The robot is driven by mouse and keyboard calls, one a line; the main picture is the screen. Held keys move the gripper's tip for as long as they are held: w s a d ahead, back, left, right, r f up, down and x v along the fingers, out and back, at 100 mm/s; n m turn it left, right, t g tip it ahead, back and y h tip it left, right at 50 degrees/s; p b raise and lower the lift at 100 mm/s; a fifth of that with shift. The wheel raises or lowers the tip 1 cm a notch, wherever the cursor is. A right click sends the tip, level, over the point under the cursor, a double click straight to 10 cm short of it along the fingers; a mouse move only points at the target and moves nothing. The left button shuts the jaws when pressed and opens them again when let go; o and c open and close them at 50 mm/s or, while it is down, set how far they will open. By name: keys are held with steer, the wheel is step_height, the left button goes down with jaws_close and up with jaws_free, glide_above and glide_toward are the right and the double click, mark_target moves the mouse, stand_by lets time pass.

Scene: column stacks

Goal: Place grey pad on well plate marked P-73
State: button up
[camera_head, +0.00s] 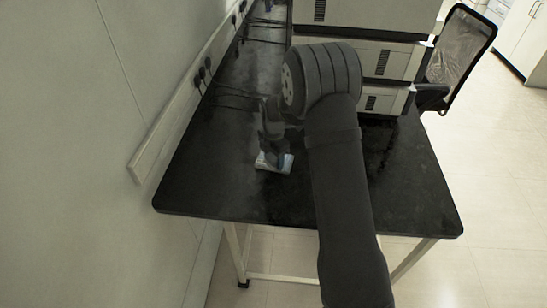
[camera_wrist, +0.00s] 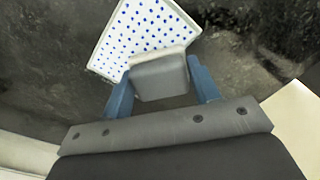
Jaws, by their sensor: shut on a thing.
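A white well plate (camera_wrist: 138,32) with blue dots lies on the black table; in the head view it is a small pale patch (camera_head: 284,168) below my gripper. My gripper (camera_wrist: 160,88) has its blue fingers on either side of a grey pad (camera_wrist: 160,75) and is shut on it. In the wrist view the pad overlaps the near end of the plate. I cannot tell whether the pad touches the plate or is just above it. The mark on the plate cannot be read. In the head view my gripper (camera_head: 272,155) hides most of the pad.
The black table (camera_head: 215,185) is clear around the plate, with its front edge nearby. White instruments (camera_head: 385,60) stand at the back right. A wall with sockets and cables (camera_head: 205,75) runs along the left. A dark-framed mesh chair (camera_head: 460,50) stands beyond the right side.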

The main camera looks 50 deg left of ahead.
mark_target(273, 156)
steer(key=shift+f, duration=0.15)
steer(key=o, duration=1)
step_height(273, 156, up, 12)
steer(key=shift+r, duration=0.2)
